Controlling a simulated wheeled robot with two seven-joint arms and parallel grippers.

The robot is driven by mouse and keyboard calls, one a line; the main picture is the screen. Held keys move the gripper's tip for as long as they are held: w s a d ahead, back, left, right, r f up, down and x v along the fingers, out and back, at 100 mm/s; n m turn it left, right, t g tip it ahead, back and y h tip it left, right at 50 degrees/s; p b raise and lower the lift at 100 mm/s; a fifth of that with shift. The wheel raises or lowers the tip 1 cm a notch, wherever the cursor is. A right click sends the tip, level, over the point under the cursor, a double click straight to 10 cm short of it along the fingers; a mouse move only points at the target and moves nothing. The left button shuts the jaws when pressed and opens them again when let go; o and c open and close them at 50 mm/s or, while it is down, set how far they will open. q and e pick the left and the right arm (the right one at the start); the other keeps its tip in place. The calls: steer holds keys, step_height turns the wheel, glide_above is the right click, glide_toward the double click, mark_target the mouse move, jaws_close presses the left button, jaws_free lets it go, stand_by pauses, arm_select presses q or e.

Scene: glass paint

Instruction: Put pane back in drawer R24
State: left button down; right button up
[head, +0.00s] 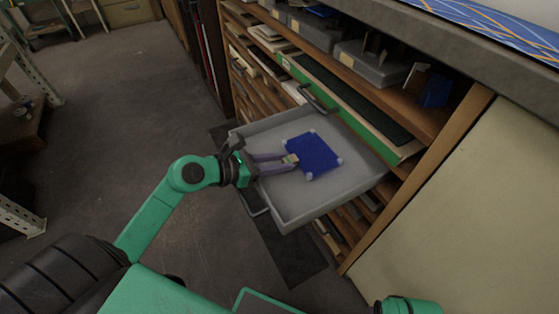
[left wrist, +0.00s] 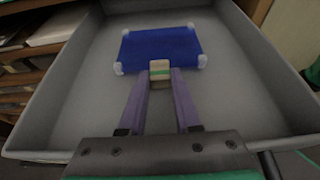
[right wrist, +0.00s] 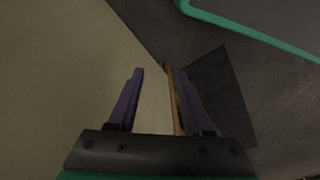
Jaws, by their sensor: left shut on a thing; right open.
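The blue glass pane (head: 311,154) has pale pads on its corners and a small light tab with a green stripe at its near edge. It is over the floor of the pulled-out grey drawer (head: 303,201); I cannot tell if it touches the bottom. My left gripper (head: 290,161) is shut on the pane's tab. In the left wrist view the pane (left wrist: 160,47) lies ahead of the fingers, inside the drawer walls. My right gripper (right wrist: 156,75) is open and empty, away from the drawer. No drawer label is readable.
A wooden cabinet holds several shelves and a green drawer front (head: 345,106) just above the open drawer. Grey boxes (head: 371,64) stand on an upper shelf. A pale panel (head: 465,200) is at the right.

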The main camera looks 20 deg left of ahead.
arm_select(q)
steer(key=shift+f, duration=0.3)
steer(key=c, duration=0.6)
jaws_free()
arm_select(e)
steer(key=shift+a+r, duration=0.15)
steer(key=shift+r, duration=0.65)
arm_select(q)
steer(key=shift+r, duration=0.1)
